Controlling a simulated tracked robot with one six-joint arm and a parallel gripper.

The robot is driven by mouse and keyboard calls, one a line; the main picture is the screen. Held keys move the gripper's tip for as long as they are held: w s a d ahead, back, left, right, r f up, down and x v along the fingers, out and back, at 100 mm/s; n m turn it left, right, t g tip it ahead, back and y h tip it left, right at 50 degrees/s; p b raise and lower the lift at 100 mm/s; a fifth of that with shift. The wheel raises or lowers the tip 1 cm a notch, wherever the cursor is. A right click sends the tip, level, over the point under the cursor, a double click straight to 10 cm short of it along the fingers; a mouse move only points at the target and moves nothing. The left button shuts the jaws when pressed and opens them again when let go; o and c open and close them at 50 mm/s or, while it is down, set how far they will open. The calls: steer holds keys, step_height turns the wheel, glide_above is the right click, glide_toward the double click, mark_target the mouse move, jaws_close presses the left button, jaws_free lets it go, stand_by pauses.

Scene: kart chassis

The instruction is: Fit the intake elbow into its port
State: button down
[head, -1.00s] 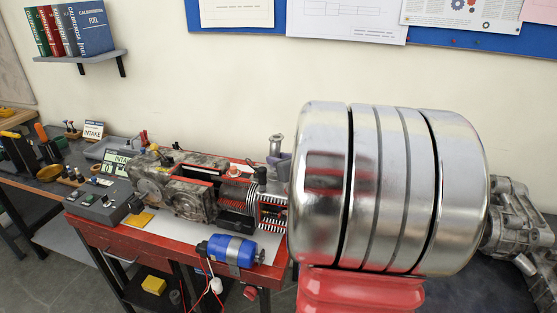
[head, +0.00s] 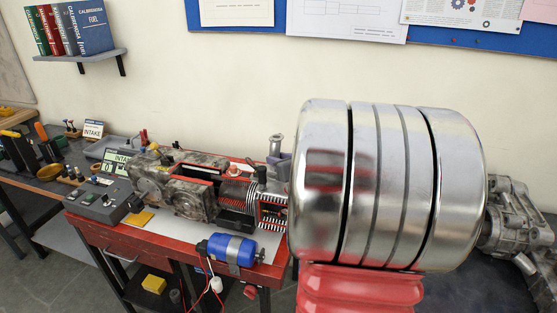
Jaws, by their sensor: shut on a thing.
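The engine (head: 188,193) lies on a white sheet on the red bench, with a finned cylinder (head: 237,190) at its right end. A small upright silver flanged pipe (head: 276,146) stands behind that end, above a lilac-grey piece (head: 279,161). It may be the intake elbow, but it is too small here to be sure. I cannot make out the intake port. My gripper cannot be picked out in this view. Large near parts of my own arm cover the right half and hide whatever is behind them.
A blue cylindrical motor (head: 231,249) sits at the front edge of the red bench (head: 150,251). A grey control box (head: 101,200) and an INTAKE sign (head: 93,129) are at the left. A wall shelf (head: 85,57) holds several binders.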

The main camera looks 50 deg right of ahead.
steer(key=shift+f, duration=0.6)
stand_by(0.6)
steer(key=c, duration=1.4)
jaws_free()
steer(key=shift+f, duration=0.1)
steer(key=v, duration=1.3)
steer(key=shift+s+a, duration=0.15)
steer(key=shift+s, duration=0.25)
